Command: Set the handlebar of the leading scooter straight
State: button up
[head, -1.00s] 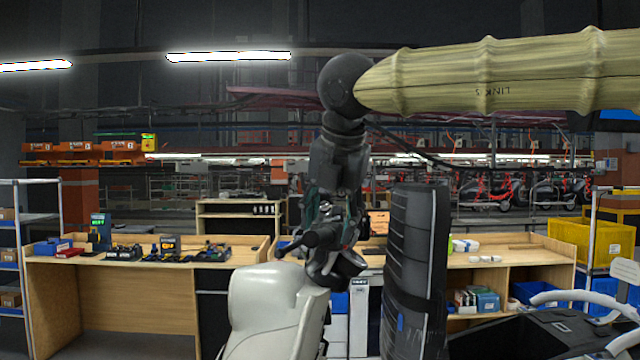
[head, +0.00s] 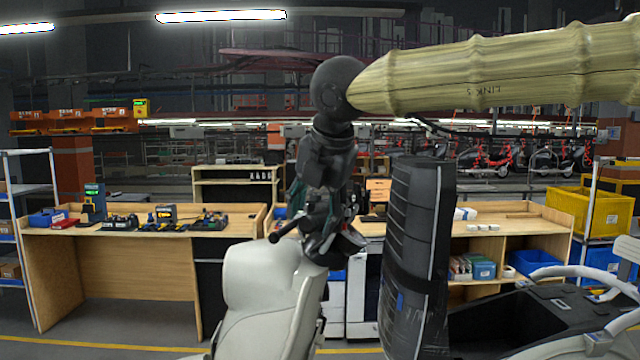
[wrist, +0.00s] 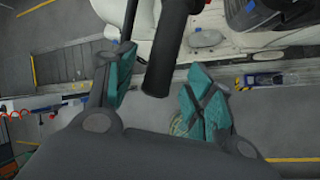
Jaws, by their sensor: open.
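The cream-white scooter body (head: 262,290) stands low in the middle of the head view, partly behind my arm. One black handlebar grip (head: 286,229) sticks out to the left above it. In the wrist view the black grip (wrist: 166,55) hangs down between the teal pads of my gripper (wrist: 160,65). The fingers are spread, one on each side, with visible gaps to the grip. In the head view my gripper (head: 322,222) is dark and overlaps the handlebar area, so the far side of the handlebar is hidden.
A wooden workbench (head: 110,262) with tools stands behind on the left, another bench (head: 520,222) behind on the right. A yellow crate (head: 600,212) is at the far right. A dark padded upright column (head: 415,250) stands close right of the scooter. More scooters (head: 485,160) stand far behind.

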jog(key=shift+p+x, duration=0.35)
jog(key=shift+x, duration=1)
jog(key=shift+d, duration=0.1)
jog(key=shift+s, duration=0.1)
jog(key=c, duration=1.1)
jog(key=shift+d+f+b, duration=0.2)
jog(key=shift+f+b, duration=0.05)
jog(key=shift+b, duration=0.05)
jog(key=shift+c, duration=0.2)
jog(key=shift+s+d+f+n+y+b, duration=0.1)
jog(key=shift+s+d+f+n+b, duration=0.15)
jog(key=shift+d, duration=0.2)
jog(key=shift+s+d+f+n+y+b, duration=0.1)
jog(key=shift+d+f+n+b, duration=0.1)
jog(key=shift+d, duration=0.25)
jog(key=shift+s+d+f+n+y+b, duration=0.1)
jog(key=shift+s+d+f+n+b, duration=0.15)
jog(key=shift+d, duration=0.25)
jog(key=shift+d+f, duration=0.1)
